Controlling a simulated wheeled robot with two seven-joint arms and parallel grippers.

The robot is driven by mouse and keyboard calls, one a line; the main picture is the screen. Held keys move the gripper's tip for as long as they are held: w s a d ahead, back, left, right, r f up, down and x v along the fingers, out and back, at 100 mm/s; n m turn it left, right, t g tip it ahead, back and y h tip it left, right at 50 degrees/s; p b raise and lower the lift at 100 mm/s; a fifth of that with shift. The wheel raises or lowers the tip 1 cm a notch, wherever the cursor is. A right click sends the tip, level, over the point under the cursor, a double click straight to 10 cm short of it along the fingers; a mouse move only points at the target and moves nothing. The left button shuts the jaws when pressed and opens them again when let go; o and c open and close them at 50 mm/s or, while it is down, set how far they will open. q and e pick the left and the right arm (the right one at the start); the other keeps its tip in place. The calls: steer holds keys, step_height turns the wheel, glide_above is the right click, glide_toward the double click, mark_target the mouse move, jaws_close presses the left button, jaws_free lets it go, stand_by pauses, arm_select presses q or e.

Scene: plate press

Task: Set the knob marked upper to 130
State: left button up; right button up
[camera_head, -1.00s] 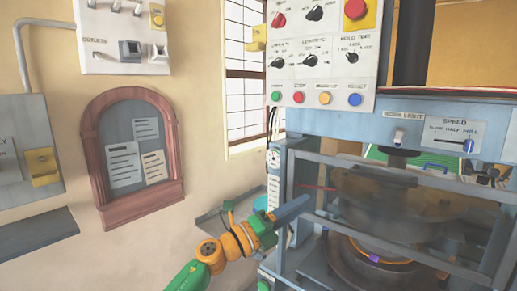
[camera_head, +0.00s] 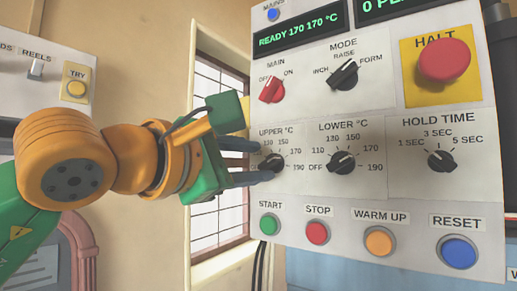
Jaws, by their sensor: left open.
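The upper knob (camera_head: 274,162) is a small black dial under the label UPPER °C on the white panel, partly covered by my gripper. Marks 130, 150, 170 and 190 show around it; I cannot tell for certain where its pointer stands. My left gripper (camera_head: 266,160) comes in from the left, open, its two grey fingers one above the other. Their tips are at the knob's left side, above and below it; I cannot tell whether they touch it. The display (camera_head: 300,36) reads READY 170 170 °C. My right gripper is not in view.
The lower knob (camera_head: 343,162) is close on the right, the red main switch (camera_head: 272,89) above. The green start button (camera_head: 269,224) and red stop button (camera_head: 317,232) are below. The red halt button (camera_head: 444,61) and hold time knob (camera_head: 440,160) are farther right.

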mark_target(265, 164)
arm_select(q)
steer(key=x, duration=0.3)
steer(key=shift+w+a+f, duration=0.15)
steer(key=shift+a, duration=0.05)
steer(key=shift+w+f, duration=0.1)
steer(key=shift+w, duration=0.05)
steer(key=shift+s, duration=0.25)
jaws_close()
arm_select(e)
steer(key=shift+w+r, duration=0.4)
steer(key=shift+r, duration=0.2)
